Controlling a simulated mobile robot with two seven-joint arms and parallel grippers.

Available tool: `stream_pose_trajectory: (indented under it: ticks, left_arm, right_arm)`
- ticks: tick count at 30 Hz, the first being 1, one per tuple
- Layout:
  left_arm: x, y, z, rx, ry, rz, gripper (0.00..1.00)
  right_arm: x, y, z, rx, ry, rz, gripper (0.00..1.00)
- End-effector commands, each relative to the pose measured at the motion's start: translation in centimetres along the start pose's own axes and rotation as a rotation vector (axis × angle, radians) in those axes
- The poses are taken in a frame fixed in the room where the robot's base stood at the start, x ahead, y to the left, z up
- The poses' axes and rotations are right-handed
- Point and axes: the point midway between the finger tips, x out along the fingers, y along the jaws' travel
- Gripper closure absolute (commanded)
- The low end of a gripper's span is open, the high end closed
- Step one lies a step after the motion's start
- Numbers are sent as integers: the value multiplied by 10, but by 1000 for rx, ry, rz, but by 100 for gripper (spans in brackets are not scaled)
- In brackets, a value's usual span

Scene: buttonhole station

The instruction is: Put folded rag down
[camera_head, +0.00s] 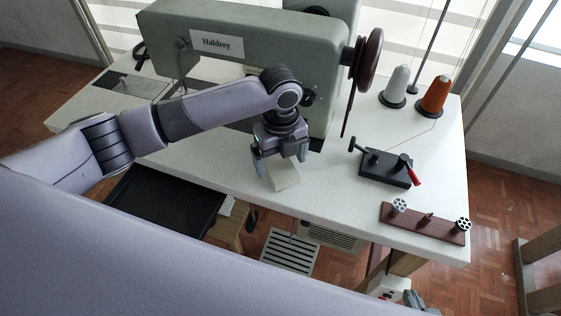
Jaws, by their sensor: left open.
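The folded rag (284,176), a small cream-white block shape, lies on the white table near its front edge, below the sewing machine's right end. My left gripper (282,163) points down over the rag, its two fingers apart on either side of its far part. The gripper hides some of the rag, and I cannot tell whether the fingers touch it. A small grey part at the bottom edge, right of centre, may be my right gripper (414,299); its jaws cannot be made out.
The green sewing machine (230,55) with its dark handwheel (367,55) stands behind the gripper. A white thread cone (396,82), an orange cone (435,94), a black fixture (386,167) and a brown tool rack (424,223) occupy the right side. A black tray (165,208) sits below the front edge.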

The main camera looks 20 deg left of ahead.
Motion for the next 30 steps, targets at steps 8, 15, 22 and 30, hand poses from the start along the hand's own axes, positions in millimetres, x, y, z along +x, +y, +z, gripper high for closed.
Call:
stream_pose_trajectory:
  ticks: [8, 15, 22, 30]
  left_arm:
    - [-62, -1, 0, 1, -2, -3, 6]
    - [-97, -1, 0, -1, -2, -2, 6]
    - [-105, 0, 0, 0, 0, 0, 6]
    - [-105, 0, 0, 0, 0, 0, 6]
  right_arm:
    - [-2, 0, -2, 0, 0, 0, 100]
    - [-2, 0, -3, 0, 0, 0, 100]
    - [-2, 0, -3, 0, 0, 0, 100]
    - [-2, 0, -3, 0, 0, 0, 100]
